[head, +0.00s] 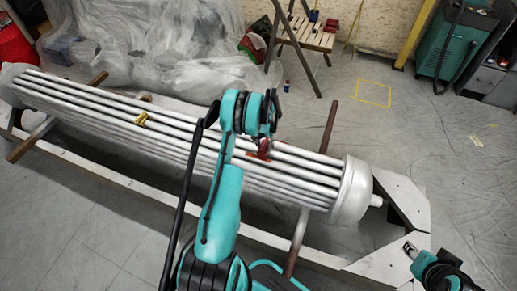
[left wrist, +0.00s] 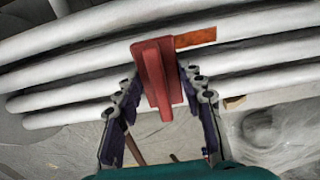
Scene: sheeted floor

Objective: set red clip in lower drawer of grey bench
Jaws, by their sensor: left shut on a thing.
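The red clip (left wrist: 157,76) is between the fingers of my left gripper (left wrist: 166,92), which is shut on it. In the head view the red clip (head: 264,149) hangs below my left gripper (head: 265,133), over the right part of the tube bundle. I cannot tell whether the clip touches the tubes. My right gripper (head: 409,248) is low at the right, away from the clip; its jaw state is unclear. A grey cabinet (head: 487,78), likely the grey bench, is partly in view at the far right edge; its drawers are not clear.
The long tube bundle (head: 100,103) lies across the frame on beams. A wooden stool (head: 311,38) and a teal machine (head: 447,48) stand behind. Plastic sheeting (head: 160,45) covers things at the back left. The floor around the yellow square (head: 374,94) is clear.

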